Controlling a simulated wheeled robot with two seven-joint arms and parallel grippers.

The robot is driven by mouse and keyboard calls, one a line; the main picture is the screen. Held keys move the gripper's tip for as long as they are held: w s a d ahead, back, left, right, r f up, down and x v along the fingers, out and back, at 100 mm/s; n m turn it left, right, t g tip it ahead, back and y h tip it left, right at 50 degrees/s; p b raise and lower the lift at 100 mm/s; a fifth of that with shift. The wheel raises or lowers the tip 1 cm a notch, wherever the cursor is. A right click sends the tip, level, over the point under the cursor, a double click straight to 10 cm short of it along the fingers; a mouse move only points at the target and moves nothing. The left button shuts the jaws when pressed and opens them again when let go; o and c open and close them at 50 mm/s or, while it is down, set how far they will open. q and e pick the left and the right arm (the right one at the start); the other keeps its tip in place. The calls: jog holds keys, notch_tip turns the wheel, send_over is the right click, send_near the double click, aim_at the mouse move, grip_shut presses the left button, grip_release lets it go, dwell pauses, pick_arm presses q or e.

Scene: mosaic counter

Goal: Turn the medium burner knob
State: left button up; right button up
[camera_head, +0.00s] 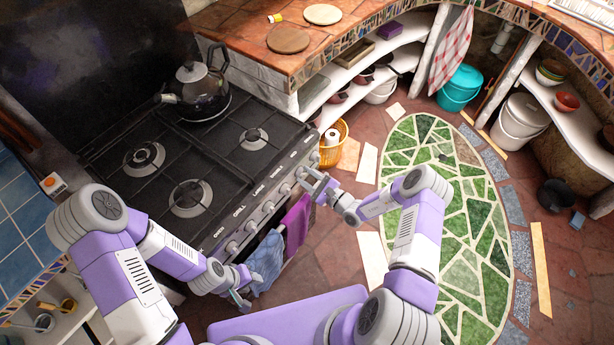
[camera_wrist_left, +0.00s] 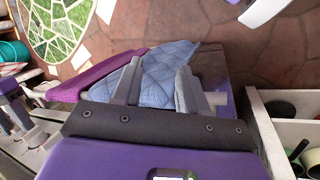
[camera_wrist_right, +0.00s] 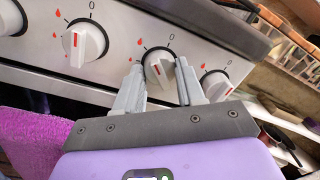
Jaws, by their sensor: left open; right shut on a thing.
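The knob's red mark is tilted from upright. In the head view, my right gripper (camera_head: 306,180) is at the far right part of the knob row. My left gripper (camera_head: 240,300) is open and empty, low in front of the stove. It also shows in the left wrist view (camera_wrist_left: 158,72).
Another knob (camera_wrist_right: 85,40) sits left of the held one and another (camera_wrist_right: 216,86) right of it. A blue towel (camera_head: 266,260) and a purple towel (camera_head: 297,225) hang on the stove front. A kettle (camera_head: 203,92) stands on the back burner. A yellow basket (camera_head: 333,145) stands beside the stove.

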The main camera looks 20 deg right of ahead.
pick_arm(q)
jog(key=shift+r, duration=0.2)
pick_arm(e)
jog(key=shift+n, duration=1.7)
jog(key=o, duration=1)
jog(key=shift+o, duration=0.2)
jog(key=shift+d, duration=0.1)
pick_arm(q)
jog(key=shift+r+p, duration=0.5)
jog(key=shift+p, duration=0.15)
pick_arm(e)
jog(key=v, duration=0.7)
jog(key=shift+s+d, duration=0.2)
jog(key=shift+f, duration=0.1)
pick_arm(q)
grip_shut()
pick_arm(e)
jog(key=shift+a, duration=0.1)
